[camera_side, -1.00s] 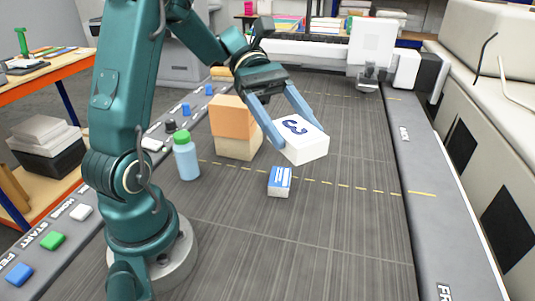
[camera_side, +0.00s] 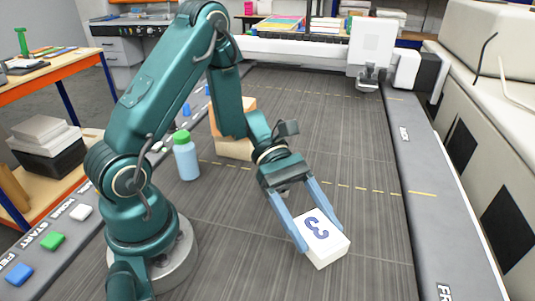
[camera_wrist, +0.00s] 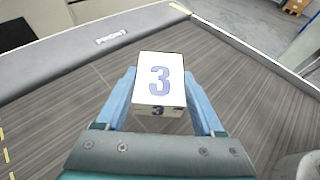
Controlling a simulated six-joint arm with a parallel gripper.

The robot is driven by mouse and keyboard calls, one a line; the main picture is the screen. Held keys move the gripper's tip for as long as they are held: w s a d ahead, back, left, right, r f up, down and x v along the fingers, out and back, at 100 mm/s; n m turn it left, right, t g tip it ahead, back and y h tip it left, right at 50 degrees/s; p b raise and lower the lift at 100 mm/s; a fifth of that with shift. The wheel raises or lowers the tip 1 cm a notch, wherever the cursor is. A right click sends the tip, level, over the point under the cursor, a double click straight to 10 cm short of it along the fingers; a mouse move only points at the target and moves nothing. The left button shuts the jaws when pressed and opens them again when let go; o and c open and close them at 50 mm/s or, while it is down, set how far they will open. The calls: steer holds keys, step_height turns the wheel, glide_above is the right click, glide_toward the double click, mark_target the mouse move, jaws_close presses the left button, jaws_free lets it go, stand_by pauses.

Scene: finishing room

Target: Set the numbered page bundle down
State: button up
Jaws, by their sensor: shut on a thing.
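The numbered page bundle (camera_side: 322,241) is a white block with a dark blue 3 on its top face. My gripper (camera_side: 317,228) is shut on it, with the blue fingers on two opposite sides. In the side view the bundle is at the lower middle, over the front part of the grey work surface, slightly tilted. I cannot tell whether its underside touches the surface. In the wrist view the bundle (camera_wrist: 160,82) sits between the fingertips of my gripper (camera_wrist: 162,98), with the 3 upright.
A light blue bottle with a green cap (camera_side: 186,160) and a stack of orange and tan blocks (camera_side: 236,147) stand left of the bundle, partly behind my arm. The surface (camera_side: 385,255) right of the bundle is clear. A grey rail (camera_side: 440,225) runs along the right edge.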

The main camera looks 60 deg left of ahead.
mark_target(318, 272)
steer(key=x, duration=0.4)
steer(key=shift+s+a+f, duration=0.15)
steer(key=shift+f, duration=2.05)
steer(key=o, duration=1.4)
steer(key=shift+a, duration=0.1)
